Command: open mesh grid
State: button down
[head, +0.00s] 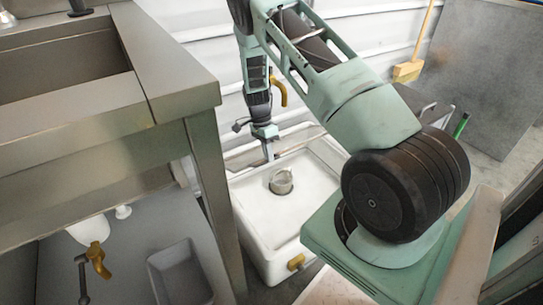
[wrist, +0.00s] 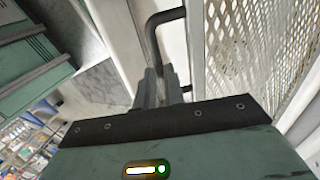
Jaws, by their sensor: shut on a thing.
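The mesh grid (wrist: 265,45) is a pale diamond-mesh panel in a light frame, at the right of the wrist view. A dark bent handle (wrist: 153,40) stands out beside its frame. My gripper (wrist: 164,88) is shut on the handle's lower part; the exact contact is partly hidden between the fingers. In the head view my gripper (head: 268,152) points down at the back of the white hopper (head: 243,232). The grid is hard to make out there, and its angle is unclear. The hopper's white inside shows, with a round metal fitting (head: 282,182) in it.
A metal sink bench (head: 172,60) stands close on the left, its leg beside the hopper. A grey bin (head: 180,272) lies under it. A ribbed white wall is behind. A broom (head: 408,70) and a grey panel (head: 480,70) are at the back right.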

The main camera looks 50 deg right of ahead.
jog(key=w+d+r+p, duration=0.3)
jog(key=w+r, duration=0.7)
jog(key=w, duration=0.4)
jog(key=shift+w+d, duration=0.15)
jog(key=shift+w, duration=0.1)
jog(key=shift+r, duration=0.1)
jog(key=c, duration=1.6)
grip_release()
jog(key=shift+c, duration=0.2)
jog(key=shift+o, duration=0.8)
jog(key=shift+w+f, duration=0.15)
jog(key=shift+f, duration=0.15)
jog(key=shift+d+r, duration=0.15)
jog(key=shift+r, duration=0.15)
jog(key=shift+r+p, duration=0.1)
jog(key=shift+p, duration=0.2)
